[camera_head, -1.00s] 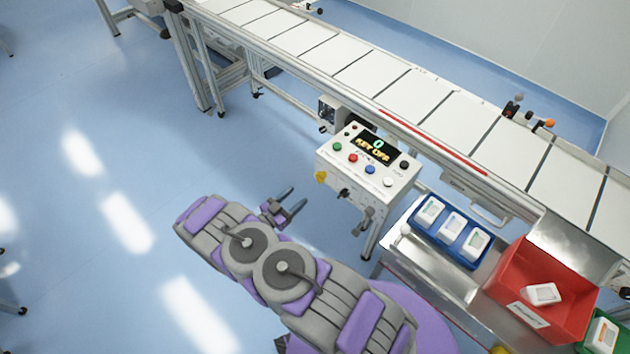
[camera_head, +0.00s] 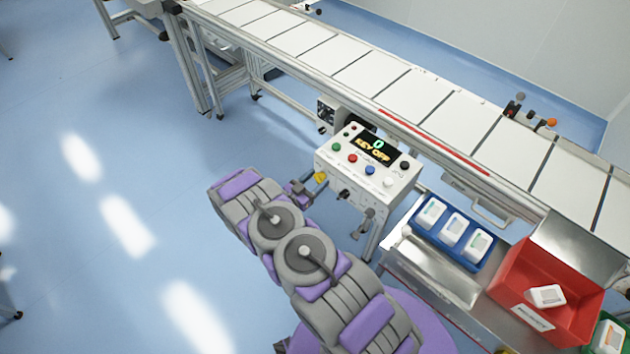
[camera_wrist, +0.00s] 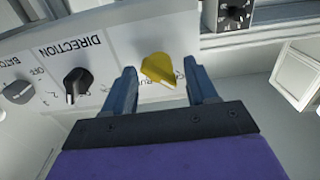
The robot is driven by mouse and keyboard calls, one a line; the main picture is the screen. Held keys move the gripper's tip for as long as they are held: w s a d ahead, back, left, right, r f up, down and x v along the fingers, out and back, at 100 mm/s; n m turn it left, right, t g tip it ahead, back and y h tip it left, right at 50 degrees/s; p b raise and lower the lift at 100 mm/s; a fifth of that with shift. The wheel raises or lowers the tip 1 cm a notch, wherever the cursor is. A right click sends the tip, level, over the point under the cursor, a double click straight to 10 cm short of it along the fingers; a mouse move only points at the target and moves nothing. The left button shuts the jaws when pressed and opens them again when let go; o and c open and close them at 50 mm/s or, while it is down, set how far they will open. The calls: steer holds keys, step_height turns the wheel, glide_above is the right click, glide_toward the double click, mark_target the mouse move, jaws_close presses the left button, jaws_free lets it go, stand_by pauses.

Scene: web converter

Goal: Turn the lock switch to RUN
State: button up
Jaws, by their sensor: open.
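The control box (camera_head: 350,180) stands beside the conveyor, and its display (camera_head: 369,147) reads "0" and "KEY OFF". A yellow knob (camera_head: 320,177), which looks like the lock switch, is on the left of its front face. In the wrist view the yellow knob (camera_wrist: 158,70) shows between my two blue fingers, its pointed end toward the lower right. My gripper (camera_wrist: 162,76) is open around it in the picture, with gaps on both sides. How deep the fingers reach is unclear. Lettering beside the knob is partly hidden. My gripper (camera_head: 309,186) is at the box's left front in the head view.
A black knob (camera_wrist: 76,84) sits left of the yellow one by the "DIRECTION" label, with a grey knob (camera_wrist: 17,92) further left. The conveyor (camera_head: 400,85) runs behind the box. A blue tray (camera_head: 447,246) and red bin (camera_head: 560,312) stand right. Floor at left is clear.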

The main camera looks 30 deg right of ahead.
steer(key=c, duration=1)
steer(key=shift+m, duration=0.3)
steer(key=m+p, duration=0.1)
steer(key=m, duration=0.1)
steer(key=m+p, duration=0.1)
steer(key=m, duration=0.2)
steer(key=m+p, duration=0.1)
steer(key=m, duration=0.2)
steer(key=shift+s+f+p, duration=0.1)
steer(key=shift+s+p, duration=0.15)
steer(key=shift+p, duration=0.1)
steer(key=m+p, duration=0.1)
steer(key=m, duration=0.5)
steer(key=shift+s+d+f, duration=0.1)
steer(key=shift+f, duration=0.05)
steer(key=shift+c, duration=0.3)
steer(key=shift+o, duration=0.7)
steer(key=shift+f+m, duration=0.1)
steer(key=shift+m, duration=1.5)
